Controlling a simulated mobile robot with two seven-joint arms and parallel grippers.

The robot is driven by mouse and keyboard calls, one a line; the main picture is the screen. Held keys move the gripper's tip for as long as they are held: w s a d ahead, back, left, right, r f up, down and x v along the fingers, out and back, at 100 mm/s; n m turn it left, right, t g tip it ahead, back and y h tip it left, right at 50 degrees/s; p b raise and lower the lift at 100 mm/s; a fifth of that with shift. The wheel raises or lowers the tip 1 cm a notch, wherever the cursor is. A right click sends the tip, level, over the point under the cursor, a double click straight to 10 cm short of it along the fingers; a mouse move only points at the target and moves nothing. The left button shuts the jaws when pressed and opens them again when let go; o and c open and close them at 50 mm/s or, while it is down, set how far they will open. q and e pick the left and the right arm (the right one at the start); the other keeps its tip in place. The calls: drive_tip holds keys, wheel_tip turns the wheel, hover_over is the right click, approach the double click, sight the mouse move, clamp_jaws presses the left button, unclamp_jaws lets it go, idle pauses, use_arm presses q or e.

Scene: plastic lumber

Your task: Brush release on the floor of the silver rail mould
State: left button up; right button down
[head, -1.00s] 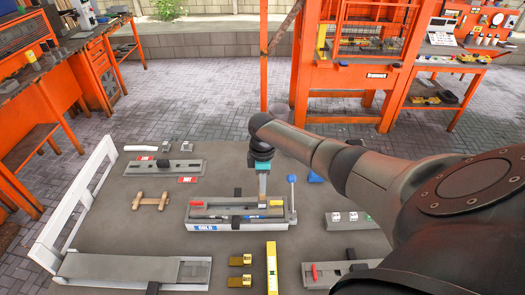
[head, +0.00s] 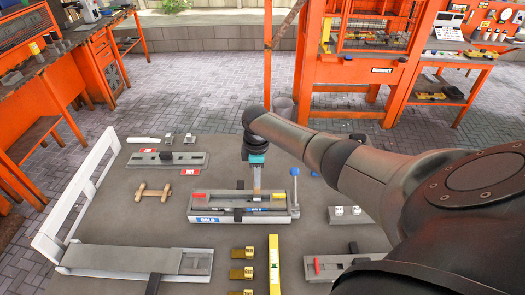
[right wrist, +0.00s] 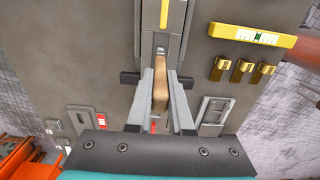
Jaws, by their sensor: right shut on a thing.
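The silver-grey rail mould (head: 280,210) lies lengthwise across the middle of the table, with a blue-lettered label on its front. A blue-knobbed lever stands at its right end. My right gripper (head: 257,165) is above the mould, fingers down. It is shut on a brush (head: 257,184) whose tip reaches down into the mould channel; I cannot tell whether the bristles touch the floor. In the right wrist view the gripper (right wrist: 160,82) clasps the brush's tan wooden handle (right wrist: 160,95), and the mould (right wrist: 146,10) runs beyond it. My left gripper is not in view.
A long grey mould (head: 120,260) lies front left, beside a white slatted frame (head: 75,205). Gold brackets (head: 242,272) and a yellow level (head: 274,265) lie in front. A wooden handle piece (head: 153,190) and another grey mould (head: 190,160) lie at left.

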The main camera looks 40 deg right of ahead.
drive_tip(key=w+a+b, duration=0.3)
drive_tip(key=w+a, duration=0.2)
drive_tip(key=a, duration=0.1)
drive_tip(key=shift+b, duration=0.3)
idle(0.9)
drive_tip(key=shift+f, duration=0.1)
drive_tip(key=w+a+b, duration=0.4)
drive_tip(key=a+b, duration=0.1)
idle(1.2)
